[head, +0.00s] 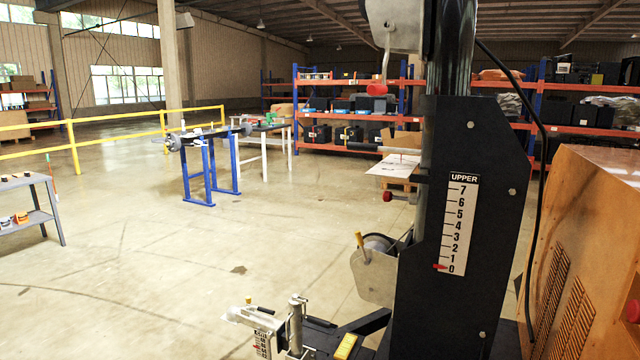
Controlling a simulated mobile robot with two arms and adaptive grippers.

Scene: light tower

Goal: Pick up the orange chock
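I cannot make out an orange chock for certain in the head view. Small orange and yellow items (20,218) lie on the lower shelf of a grey metal table (40,216) at the left edge; they are too small to identify. The light tower (475,220) fills the right side, with a black mast housing, an "UPPER" scale (456,225) with a red pointer near 0, and an orange-yellow body (590,240). Neither of my grippers is in view.
Blue stands (208,170) hold a bar near a workbench (265,128). A yellow railing (75,145) runs along the left. Loaded racks (350,148) stand at the back. The tower's outrigger and jack (296,325) stick out at bottom centre. The middle-left floor is clear.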

